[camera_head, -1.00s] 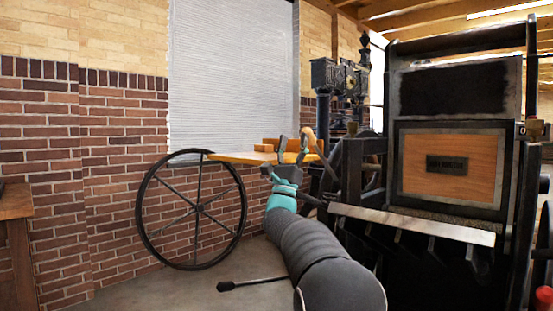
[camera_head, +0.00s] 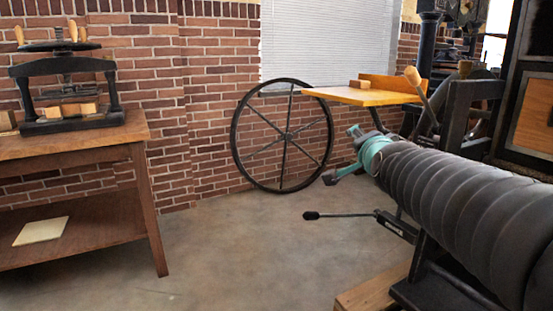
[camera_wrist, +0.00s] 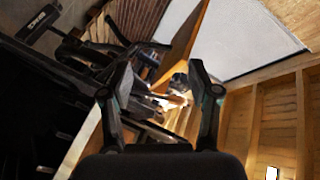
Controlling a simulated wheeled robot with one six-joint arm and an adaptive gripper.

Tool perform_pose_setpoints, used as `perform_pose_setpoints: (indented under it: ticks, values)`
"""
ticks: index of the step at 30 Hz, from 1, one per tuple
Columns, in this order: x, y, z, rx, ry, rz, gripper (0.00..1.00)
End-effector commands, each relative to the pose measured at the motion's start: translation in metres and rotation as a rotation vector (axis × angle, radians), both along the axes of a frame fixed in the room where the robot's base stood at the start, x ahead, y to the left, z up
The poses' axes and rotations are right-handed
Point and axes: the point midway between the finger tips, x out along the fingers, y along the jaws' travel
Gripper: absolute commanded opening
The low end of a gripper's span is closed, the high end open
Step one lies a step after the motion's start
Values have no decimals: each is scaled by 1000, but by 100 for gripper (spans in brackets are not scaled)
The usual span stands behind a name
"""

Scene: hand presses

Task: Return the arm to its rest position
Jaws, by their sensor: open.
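My arm reaches in from the right edge of the head view, its dark ribbed sleeve ending in a teal wrist. My gripper (camera_head: 342,157) is at the arm's far end, in front of the spoked wheel's right side and below the wooden board. In the wrist view my gripper (camera_wrist: 160,90) shows two dark fingers spread apart with nothing between them. The fingers are partly hidden by the wrist in the head view.
A spoked black wheel (camera_head: 288,134) leans by the brick wall. A wooden board (camera_head: 368,96) juts from the black press at right. A black-ended lever (camera_head: 345,215) sticks out low. A wooden table (camera_head: 85,147) bears a small hand press (camera_head: 66,112) at left. The floor between is clear.

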Motion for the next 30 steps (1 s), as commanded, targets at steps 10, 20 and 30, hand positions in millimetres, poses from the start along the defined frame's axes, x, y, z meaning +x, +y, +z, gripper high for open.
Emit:
perform_pose_setpoints:
  ticks: [10, 20, 30]
  values:
    - [-181, 26, -129, -572, 577, 343, 61]
    - [-290, 27, -197, -827, 839, 640, 61]
    - [-297, 27, -203, -842, 858, 663, 61]
